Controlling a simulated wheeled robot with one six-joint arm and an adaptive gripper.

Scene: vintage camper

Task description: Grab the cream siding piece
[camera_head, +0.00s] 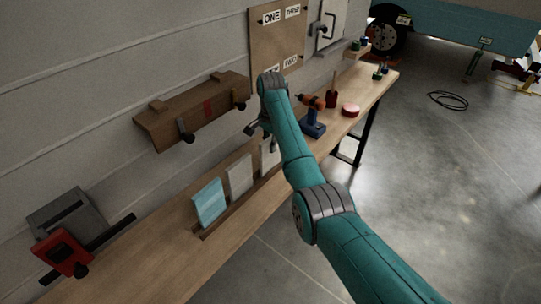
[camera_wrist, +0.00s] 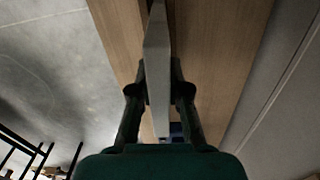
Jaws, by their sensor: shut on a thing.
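Three flat siding pieces stand upright in a slotted wooden rack (camera_head: 205,236) on the bench. The teal piece (camera_head: 208,203) is nearest, a pale grey piece (camera_head: 239,176) is in the middle, and the cream siding piece (camera_head: 268,158) is farthest, partly hidden by my arm. My gripper (camera_head: 262,131) is at the top of the cream piece. In the wrist view my gripper (camera_wrist: 160,88) is shut on the thin piece, one finger on each side. The piece (camera_wrist: 157,55) shows edge-on between the fingers, pale grey in this light.
A wooden bench (camera_head: 150,262) runs along the wall. A red clamp-like tool (camera_head: 64,252) lies at the near left. An orange and blue drill (camera_head: 312,122) and a red round item (camera_head: 350,110) stand farther along.

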